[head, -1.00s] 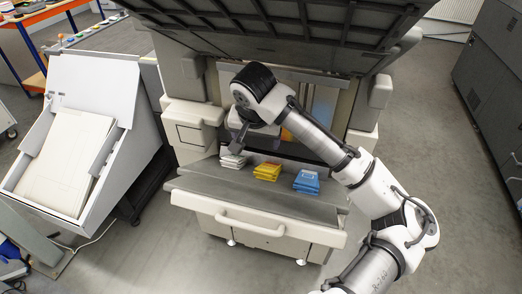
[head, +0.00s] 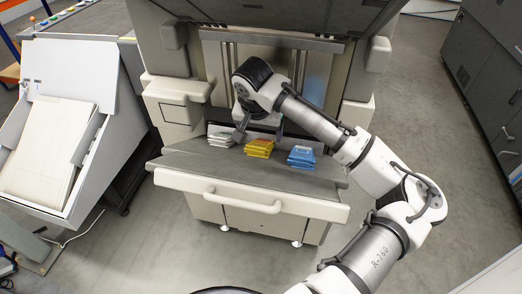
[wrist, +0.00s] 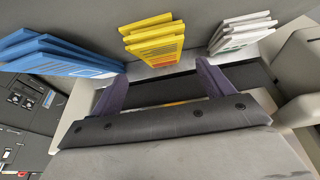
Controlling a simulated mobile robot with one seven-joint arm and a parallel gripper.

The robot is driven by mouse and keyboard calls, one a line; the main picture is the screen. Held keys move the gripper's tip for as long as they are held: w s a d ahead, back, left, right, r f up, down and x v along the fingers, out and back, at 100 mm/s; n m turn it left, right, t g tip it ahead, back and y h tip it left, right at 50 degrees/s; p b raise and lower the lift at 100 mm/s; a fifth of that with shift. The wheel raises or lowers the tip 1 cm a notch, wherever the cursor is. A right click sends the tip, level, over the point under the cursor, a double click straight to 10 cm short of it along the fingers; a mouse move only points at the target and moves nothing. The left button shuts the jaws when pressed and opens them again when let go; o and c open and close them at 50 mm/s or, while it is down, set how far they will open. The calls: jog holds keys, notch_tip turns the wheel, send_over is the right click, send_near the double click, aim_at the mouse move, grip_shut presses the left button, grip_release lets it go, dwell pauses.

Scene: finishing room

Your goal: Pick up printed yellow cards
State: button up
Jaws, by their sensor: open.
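The printed yellow cards (head: 259,148) lie in a slightly fanned stack on the grey shelf, between a white stack and a blue stack. In the wrist view, the yellow cards (wrist: 153,42) show at the top middle, beyond the fingertips and roughly between them. My gripper (head: 260,131) is open and empty, just behind the yellow stack in the head view. Its two dark purple fingers (wrist: 162,78) are spread apart in the wrist view. I cannot tell its exact height above the shelf.
White cards (head: 221,136) lie left of the yellow stack and blue cards (head: 301,156) lie right, both close by. The machine's shelf (head: 185,157) has bare room at its left end. A white sloped bin (head: 120,85) stands at the left.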

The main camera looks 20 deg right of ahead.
aim_at(261, 143)
jog(key=b+x, duration=0.3)
jog(key=x, duration=0.1)
jog(key=shift+a+f, duration=0.1)
jog(key=shift+f, duration=0.25)
jog(key=shift+c, duration=0.4)
jog(key=c, duration=1.1)
jog(key=shift+r, duration=0.1)
